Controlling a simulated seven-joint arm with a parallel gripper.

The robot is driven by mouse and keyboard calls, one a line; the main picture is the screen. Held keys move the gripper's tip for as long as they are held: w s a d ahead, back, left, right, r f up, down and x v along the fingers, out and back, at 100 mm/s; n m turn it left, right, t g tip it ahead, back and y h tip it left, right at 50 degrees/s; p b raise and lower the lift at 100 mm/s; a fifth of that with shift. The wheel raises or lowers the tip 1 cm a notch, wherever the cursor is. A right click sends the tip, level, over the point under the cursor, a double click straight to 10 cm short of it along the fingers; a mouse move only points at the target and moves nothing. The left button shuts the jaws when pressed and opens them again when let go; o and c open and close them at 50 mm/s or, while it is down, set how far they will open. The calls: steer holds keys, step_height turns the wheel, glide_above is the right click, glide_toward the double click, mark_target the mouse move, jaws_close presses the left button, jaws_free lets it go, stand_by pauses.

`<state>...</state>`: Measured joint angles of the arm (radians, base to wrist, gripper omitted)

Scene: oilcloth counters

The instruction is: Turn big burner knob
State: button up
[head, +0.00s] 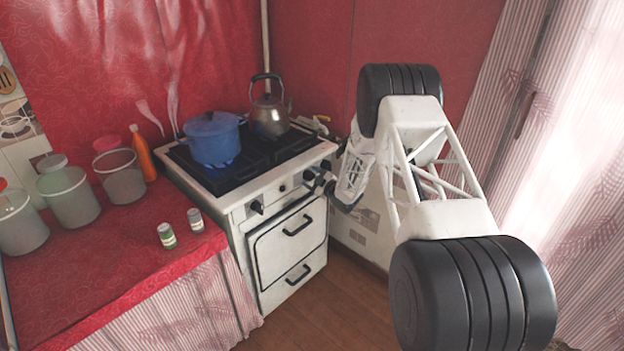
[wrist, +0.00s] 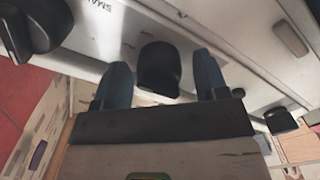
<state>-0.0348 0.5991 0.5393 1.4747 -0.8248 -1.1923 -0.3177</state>
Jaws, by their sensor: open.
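The white stove (head: 240,205) stands in the corner, with black knobs on its front panel; one knob (head: 257,207) is clear at the panel's left. My gripper (head: 320,181) is at the right part of this panel. In the wrist view a black knob (wrist: 158,70) sits between the two blue-grey fingers of my gripper (wrist: 163,80). The fingers are apart, one on each side of the knob; I cannot tell whether they touch it. Another black knob (wrist: 36,26) is at upper left, near partly visible "SMA" lettering. I cannot read which knob is labelled big.
A blue pot (head: 211,140) stands on the stovetop with blue flame below it, and a metal kettle (head: 269,115) stands behind. Steam rises at the back. A red counter (head: 120,250) with jars, an orange bottle (head: 142,155) and small cans is at left. The floor (head: 320,310) before the stove is clear.

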steer(key=shift+r+m, duration=0.15)
steer(key=shift+m, duration=0.25)
steer(key=m, duration=0.2)
steer(key=shift+m, duration=0.4)
steer(key=m, duration=0.4)
steer(key=shift+s+d, duration=0.25)
steer(key=v, duration=0.7)
steer(key=s+d+r+m+h, duration=0.1)
steer(key=s+d+r+h, duration=0.1)
steer(key=r, duration=0.5)
steer(key=s+d+r+m+h, duration=0.2)
steer(key=s+d+r+h, duration=0.1)
steer(key=r, duration=0.5)
steer(key=s+d+r+m+h, duration=0.1)
steer(key=s+r+h, duration=0.3)
steer(key=r, duration=0.4)
steer(key=shift+s+d+m+h, duration=0.3)
steer(key=shift+s+d, duration=0.3)
steer(key=shift+d, duration=0.3)
steer(key=shift+r, duration=0.1)
